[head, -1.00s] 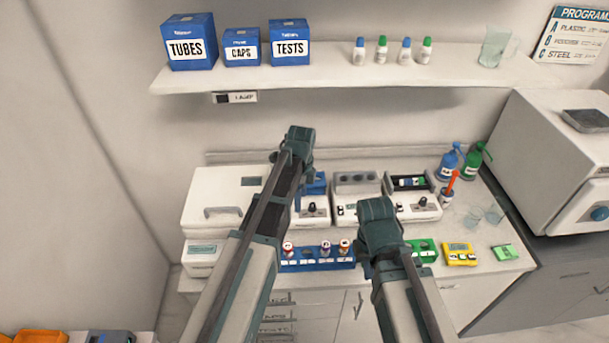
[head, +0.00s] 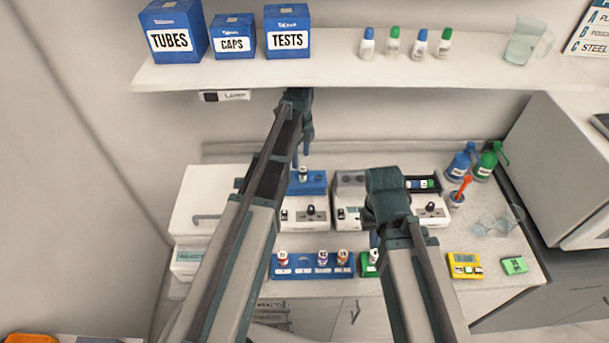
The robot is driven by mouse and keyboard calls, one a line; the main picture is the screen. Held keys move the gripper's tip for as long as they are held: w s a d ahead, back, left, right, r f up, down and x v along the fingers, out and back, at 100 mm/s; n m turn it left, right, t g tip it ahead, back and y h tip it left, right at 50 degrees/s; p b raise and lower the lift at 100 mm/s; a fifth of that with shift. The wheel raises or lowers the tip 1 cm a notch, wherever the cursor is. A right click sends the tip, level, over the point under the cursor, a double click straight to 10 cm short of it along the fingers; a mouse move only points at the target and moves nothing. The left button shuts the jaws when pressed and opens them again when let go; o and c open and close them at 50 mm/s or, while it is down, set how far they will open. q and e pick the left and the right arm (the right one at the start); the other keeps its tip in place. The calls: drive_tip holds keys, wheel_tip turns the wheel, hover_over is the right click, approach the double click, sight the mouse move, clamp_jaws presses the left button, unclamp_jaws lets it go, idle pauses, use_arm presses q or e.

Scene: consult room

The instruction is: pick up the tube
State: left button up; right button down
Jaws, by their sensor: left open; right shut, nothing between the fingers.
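Several capped tubes are in view, and I cannot tell which one the task means. Three stand in the blue rack (head: 303,271) at the counter's front: a left tube (head: 283,259), a middle tube (head: 323,259) and a right tube (head: 342,258). Another tube (head: 373,258) stands just right of that rack, partly hidden by my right arm. One more small tube (head: 303,174) stands at a blue block behind. My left gripper (head: 304,147) is open, fingers down, above and behind that block, apart from it. My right gripper (head: 375,238) is shut and empty above the front racks.
White devices (head: 305,214) stand along the counter's middle. A yellow timer (head: 464,263) and green gadget (head: 514,265) lie front right. Blue (head: 461,163) and green bottles (head: 487,161) and clear beakers (head: 485,225) stand at right. A shelf (head: 350,69) with boxes overhangs the back.

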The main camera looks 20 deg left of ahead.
sight(303, 168)
use_arm(q)
drive_tip(key=shift+s+d+f+b, duration=0.1)
drive_tip(key=shift+d+f+b, duration=0.05)
drive_tip(key=shift+f+b, duration=1.8)
drive_tip(key=shift+s+d+f+b, duration=0.1)
drive_tip(key=shift+d+f+b, duration=0.05)
drive_tip(key=shift+f+b, duration=1.75)
use_arm(e)
drive_tip(key=shift+f, duration=3.85)
use_arm(q)
drive_tip(key=shift+r, duration=0.1)
use_arm(e)
drive_tip(key=shift+r, duration=0.1)
use_arm(q)
clamp_jaws()
